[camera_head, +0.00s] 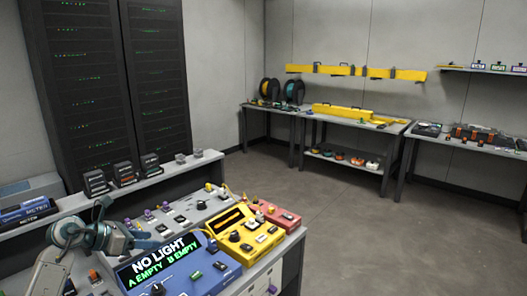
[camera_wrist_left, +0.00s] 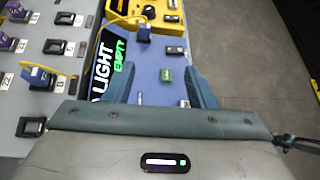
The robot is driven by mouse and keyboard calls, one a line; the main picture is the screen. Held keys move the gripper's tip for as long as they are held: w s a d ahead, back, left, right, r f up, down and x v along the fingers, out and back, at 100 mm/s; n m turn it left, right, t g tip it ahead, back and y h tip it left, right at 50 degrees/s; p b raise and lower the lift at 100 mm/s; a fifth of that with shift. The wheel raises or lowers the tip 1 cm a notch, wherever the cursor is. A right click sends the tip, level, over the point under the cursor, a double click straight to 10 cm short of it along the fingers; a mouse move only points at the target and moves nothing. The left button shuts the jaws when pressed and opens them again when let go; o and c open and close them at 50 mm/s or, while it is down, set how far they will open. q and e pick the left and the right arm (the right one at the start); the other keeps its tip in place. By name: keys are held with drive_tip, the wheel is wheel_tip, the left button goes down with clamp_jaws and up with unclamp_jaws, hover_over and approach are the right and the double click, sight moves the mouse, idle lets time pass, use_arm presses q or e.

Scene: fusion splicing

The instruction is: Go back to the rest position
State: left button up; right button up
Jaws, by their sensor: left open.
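My left gripper (camera_head: 150,240) is at the lower left of the head view, over the near bench and beside the blue device. In the left wrist view, its two blue fingers (camera_wrist_left: 160,85) stand apart with nothing between them. They reach over the blue device (camera_head: 195,275), whose screen reads "NO LIGHT, A EMPTY, B EMPTY". I cannot tell how high the fingers are above it. My right gripper is not in view.
A yellow device (camera_head: 240,258) and a red box (camera_head: 287,222) stand beside the blue device. Small dark boxes (camera_head: 123,173) line the raised shelf behind. Tall server racks (camera_head: 85,80) stand at the left. Open floor (camera_head: 350,225) separates this bench from the far tables.

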use_arm(q)
drive_tip(key=s+d+r+n+t+h, duration=0.4)
drive_tip(key=s+d+r+n+t, duration=0.15)
drive_tip(key=n+t, duration=0.45)
drive_tip(key=s+a+f+n+g+y, duration=0.1)
drive_tip(key=s+a+f+n+y, duration=0.2)
drive_tip(key=s+f+n+y, duration=0.5)
drive_tip(key=s+a+f+n+g+y, duration=0.1)
drive_tip(key=a+f+n+y, duration=0.25)
drive_tip(key=n, duration=0.75)
drive_tip(key=s+a+f+n+g+y, duration=0.2)
drive_tip(key=s+f+n+y, duration=0.4)
drive_tip(key=n, duration=0.4)
drive_tip(key=s+d+f+n+g+h, duration=0.1)
drive_tip(key=s+d+f+g, duration=0.25)
drive_tip(key=s, duration=0.35)
drive_tip(key=s+d+f+n+g+h, duration=0.1)
drive_tip(key=s+d+f+n+g, duration=0.2)
drive_tip(key=s, duration=0.4)
drive_tip(key=s+d+f+g+h, duration=0.1)
drive_tip(key=s+f+g+h, duration=0.1)
drive_tip(key=s+f+g, duration=0.4)
wheel_tip(320, 180, down, 30)
drive_tip(key=s+a, duration=0.1)
drive_tip(key=a, duration=0.2)
drive_tip(key=s+a+f, duration=0.1)
drive_tip(key=s+f, duration=1.6)
drive_tip(key=f, duration=0.1)
drive_tip(key=shift+s+n, duration=0.25)
drive_tip(key=shift+n, duration=0.15)
